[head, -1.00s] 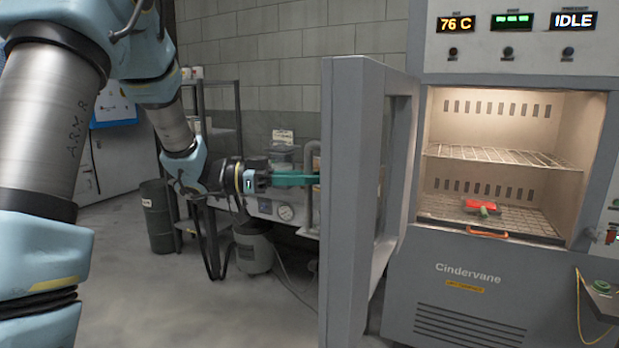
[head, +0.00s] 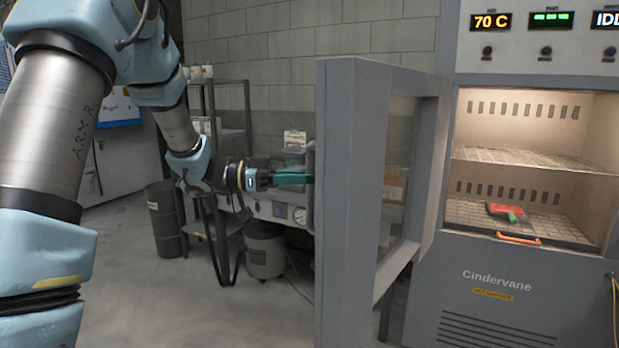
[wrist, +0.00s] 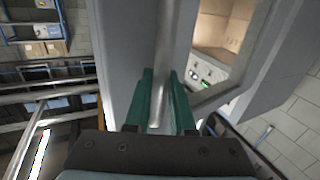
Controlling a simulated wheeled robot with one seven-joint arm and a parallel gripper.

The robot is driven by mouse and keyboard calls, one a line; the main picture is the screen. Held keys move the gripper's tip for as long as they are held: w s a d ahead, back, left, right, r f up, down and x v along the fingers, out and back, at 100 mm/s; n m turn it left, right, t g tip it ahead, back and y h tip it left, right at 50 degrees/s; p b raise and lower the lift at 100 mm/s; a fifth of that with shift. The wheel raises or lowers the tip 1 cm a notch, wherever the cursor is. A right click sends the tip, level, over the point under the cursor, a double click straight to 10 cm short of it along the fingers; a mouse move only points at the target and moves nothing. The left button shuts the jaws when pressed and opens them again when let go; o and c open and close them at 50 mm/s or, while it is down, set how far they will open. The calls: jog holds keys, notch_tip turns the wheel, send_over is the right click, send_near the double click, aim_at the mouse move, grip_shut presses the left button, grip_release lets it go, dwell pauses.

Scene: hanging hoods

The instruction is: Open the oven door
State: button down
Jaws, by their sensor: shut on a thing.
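The oven door (head: 345,200) is a grey framed door with a window, swung wide open on the left side of the oven (head: 500,290). In the wrist view the door (wrist: 125,50) fills the middle, with a vertical metal bar handle (wrist: 168,60) on its face. My gripper (head: 308,177) reaches the door's outer side from the left; its green fingers in the wrist view (wrist: 162,100) are shut around the bar handle. The lit oven chamber (head: 520,110) is exposed.
Inside the oven are wire racks (head: 520,157) and a tray with an orange handle (head: 518,239) bearing a red and green item (head: 508,211). A display reads 70 C (head: 491,21). A dark bin (head: 165,220) and a shelf stand behind my arm.

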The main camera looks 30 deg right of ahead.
jog(key=c, duration=0.8)
grip_release()
jog(key=shift+o, duration=0.2)
jog(key=b+v, duration=0.3)
jog(key=v, duration=0.7)
jog(key=shift+w+a, duration=0.2)
jog(key=shift+a, duration=0.15)
jog(key=shift+w, duration=0.1)
